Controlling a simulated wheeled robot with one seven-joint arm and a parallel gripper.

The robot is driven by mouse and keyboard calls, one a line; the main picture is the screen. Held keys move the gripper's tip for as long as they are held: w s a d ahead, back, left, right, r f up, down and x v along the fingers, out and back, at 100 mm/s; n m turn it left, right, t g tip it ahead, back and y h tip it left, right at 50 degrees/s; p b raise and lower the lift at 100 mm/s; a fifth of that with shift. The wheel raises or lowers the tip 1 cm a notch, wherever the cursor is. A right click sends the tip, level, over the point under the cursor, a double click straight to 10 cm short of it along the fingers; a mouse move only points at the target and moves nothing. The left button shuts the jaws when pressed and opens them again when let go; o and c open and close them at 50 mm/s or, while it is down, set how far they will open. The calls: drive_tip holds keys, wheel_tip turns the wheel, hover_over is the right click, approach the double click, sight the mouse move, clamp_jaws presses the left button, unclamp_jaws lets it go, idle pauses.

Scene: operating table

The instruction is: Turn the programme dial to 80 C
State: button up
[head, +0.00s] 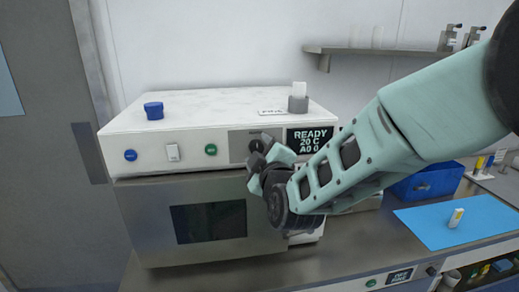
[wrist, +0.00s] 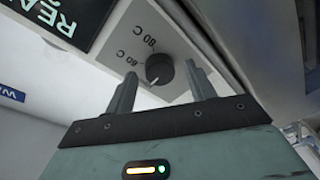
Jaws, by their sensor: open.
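The programme dial (wrist: 159,69) is a round black knob on a grey plate with temperature marks, on the front of a white machine (head: 135,141). In the head view the dial (head: 256,145) is partly hidden by my gripper. A white line on the dial points toward the lower left in the wrist view. My gripper (head: 262,160) is just in front of the dial. In the wrist view my gripper (wrist: 160,88) is open, with one finger on each side of the dial; I cannot tell whether either touches it. The display (head: 310,140) reads READY, 20 C, A0 0.
A blue button (head: 130,155), a white switch (head: 172,152) and a green button (head: 210,149) sit left of the dial. A blue cap (head: 153,110) and a grey container (head: 298,103) stand on top. A blue mat (head: 475,222) lies at right.

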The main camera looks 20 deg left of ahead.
drive_tip(key=c, duration=1)
drive_tip(key=shift+f+b, duration=0.1)
drive_tip(key=shift+b, duration=0.35)
drive_tip(key=shift+m+t+h+b, duration=0.35)
drive_tip(key=shift+m+t+b, duration=0.1)
drive_tip(key=shift+m+b, duration=3.95)
drive_tip(key=shift+m+t+h+b, duration=0.3)
drive_tip(key=shift+m+t+b, duration=0.2)
drive_tip(key=shift+m+b, duration=3.85)
drive_tip(key=shift+m+t+h+b, duration=0.35)
drive_tip(key=shift+m+t+b, duration=0.1)
drive_tip(key=shift+m+b, duration=3.95)
drive_tip(key=shift+s+a+b, duration=0.1)
drive_tip(key=shift+b, duration=0.25)
